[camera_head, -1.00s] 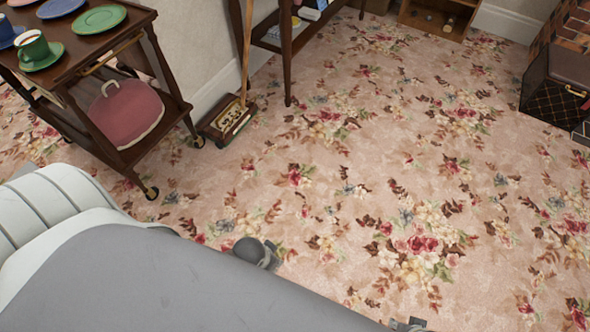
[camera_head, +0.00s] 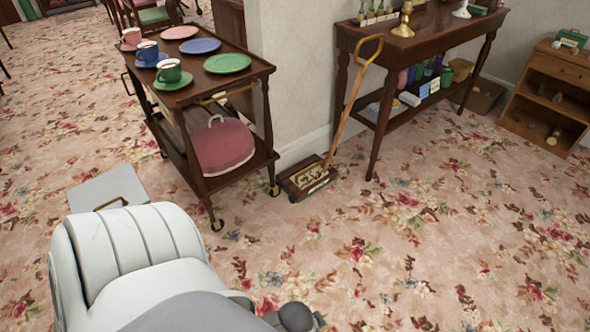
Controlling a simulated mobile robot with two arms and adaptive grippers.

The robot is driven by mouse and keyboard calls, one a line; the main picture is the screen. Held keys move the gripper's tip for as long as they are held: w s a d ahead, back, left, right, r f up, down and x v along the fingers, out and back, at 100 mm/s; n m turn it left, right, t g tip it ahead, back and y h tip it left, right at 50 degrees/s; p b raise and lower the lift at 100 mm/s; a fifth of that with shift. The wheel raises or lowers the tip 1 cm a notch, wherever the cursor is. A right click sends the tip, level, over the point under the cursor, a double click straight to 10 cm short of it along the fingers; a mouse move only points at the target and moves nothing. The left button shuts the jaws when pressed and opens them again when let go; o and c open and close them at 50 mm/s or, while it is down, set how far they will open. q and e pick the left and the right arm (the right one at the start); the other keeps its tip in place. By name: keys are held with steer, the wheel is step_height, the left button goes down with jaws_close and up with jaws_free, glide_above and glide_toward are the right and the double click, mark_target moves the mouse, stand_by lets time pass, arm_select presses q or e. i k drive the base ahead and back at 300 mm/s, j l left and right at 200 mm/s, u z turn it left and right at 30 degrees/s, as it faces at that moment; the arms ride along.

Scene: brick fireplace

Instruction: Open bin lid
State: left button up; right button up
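Nothing in the current view is clearly a bin. A pale grey box (camera_head: 82,190) with a flat top and a brass handle stands on the carpet at the left, partly hidden behind my body. Its top looks closed; I cannot tell whether it is the bin. Neither of my grippers is in view.
A wooden trolley (camera_head: 262,68) with plates, cups and a pink rounded item (camera_head: 222,148) stands at upper left. A carpet sweeper (camera_head: 308,180) leans by the wall. A side table (camera_head: 415,40) and small wooden cabinet (camera_head: 548,95) stand behind. The right foreground carpet is clear.

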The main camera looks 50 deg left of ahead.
mark_target(120, 187)
steer(key=u, duration=0.45)
steer(key=j+u, duration=0.1)
steer(key=u, duration=1.65)
steer(key=i+j+u, duration=0.1)
steer(key=u, duration=0.35)
